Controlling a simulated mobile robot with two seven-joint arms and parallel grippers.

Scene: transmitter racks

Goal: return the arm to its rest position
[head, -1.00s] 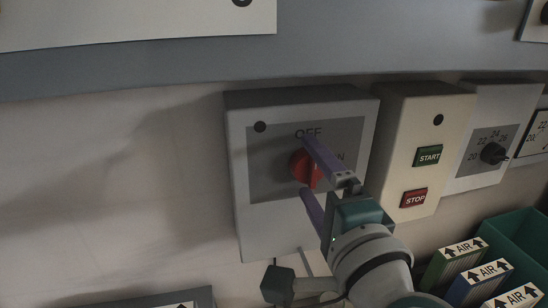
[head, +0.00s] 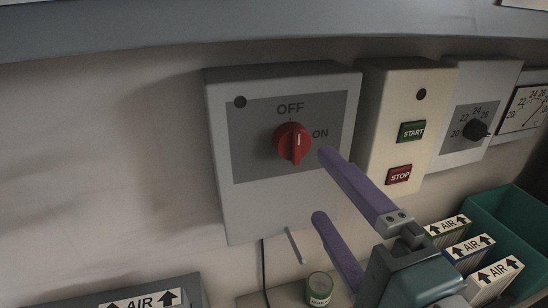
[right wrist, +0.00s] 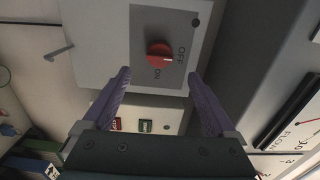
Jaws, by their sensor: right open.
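My right gripper (head: 322,186) is open and empty. Its two purple fingers stand apart from the red rotary knob (head: 292,144), to the lower right of it. The knob sits on a grey switch box (head: 235,205) marked OFF above and ON to the right. The knob's white mark is close to upright. In the right wrist view the knob (right wrist: 159,55) shows beyond and between the open fingertips (right wrist: 159,73), with nothing held. My left gripper is not in view.
Right of the switch box is a panel with a green START button (head: 411,131) and a red STOP button (head: 398,174). A black dial (head: 475,130) is beyond it. Several AIR filters (head: 470,246) and a green bin (head: 512,215) stand at lower right. The left wall is bare.

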